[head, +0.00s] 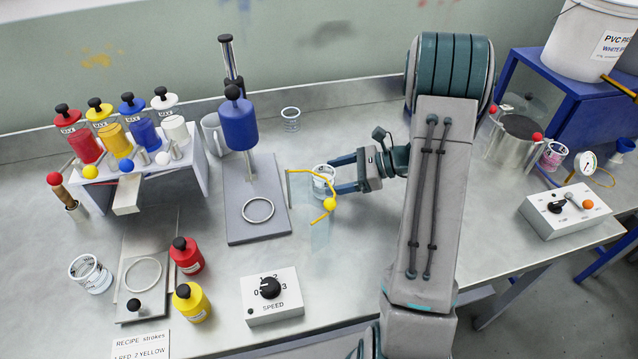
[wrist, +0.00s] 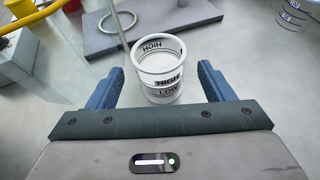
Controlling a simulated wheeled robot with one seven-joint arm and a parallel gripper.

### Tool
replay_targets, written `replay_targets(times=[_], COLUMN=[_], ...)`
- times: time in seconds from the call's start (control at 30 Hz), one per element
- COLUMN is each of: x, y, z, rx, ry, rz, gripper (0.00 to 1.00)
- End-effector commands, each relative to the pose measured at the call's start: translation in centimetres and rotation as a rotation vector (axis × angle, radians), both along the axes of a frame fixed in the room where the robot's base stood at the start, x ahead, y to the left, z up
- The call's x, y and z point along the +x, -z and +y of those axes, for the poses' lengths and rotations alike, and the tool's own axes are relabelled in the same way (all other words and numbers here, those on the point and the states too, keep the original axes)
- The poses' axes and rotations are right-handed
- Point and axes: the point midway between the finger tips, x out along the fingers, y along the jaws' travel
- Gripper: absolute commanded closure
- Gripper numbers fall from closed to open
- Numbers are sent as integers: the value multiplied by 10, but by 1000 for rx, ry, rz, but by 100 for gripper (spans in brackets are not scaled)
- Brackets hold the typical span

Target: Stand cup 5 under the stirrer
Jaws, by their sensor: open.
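A clear cup (head: 322,180) with black HIGH and LOW marks stands upright on the bench, right of the stirrer. It also shows in the wrist view (wrist: 160,72); I see no number on it, so I cannot tell if it is cup 5. My gripper (head: 336,175) is open, with its blue fingers on either side of this cup; in the wrist view gaps show between cup and fingers (wrist: 160,84). The stirrer (head: 238,122) is a blue motor on a post above a grey base (head: 240,225) with a pale ring (head: 258,210). No cup stands in the ring.
A yellow bent arm with a ball (head: 330,204) and a thin clear panel (head: 320,235) are close to the cup. Another cup (head: 290,119) stands behind, and one (head: 90,273) at far left. A speed box (head: 272,300) and red bottle (head: 186,256) stand in front.

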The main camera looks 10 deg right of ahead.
Motion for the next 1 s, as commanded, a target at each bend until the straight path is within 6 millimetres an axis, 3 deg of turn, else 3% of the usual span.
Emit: replay_targets(times=[0.43, 0.73, 0.77, 0.9, 1.0], x=[15, 16, 16, 16, 16], y=[15, 18, 18, 18, 18], z=[46, 50, 50, 50, 50], rx=[-1, -1, -1, -1, 0], ry=[-1, 2, 2, 2, 2], rz=[2, 0, 0, 0, -1], gripper=[25, 25, 31, 70, 80])
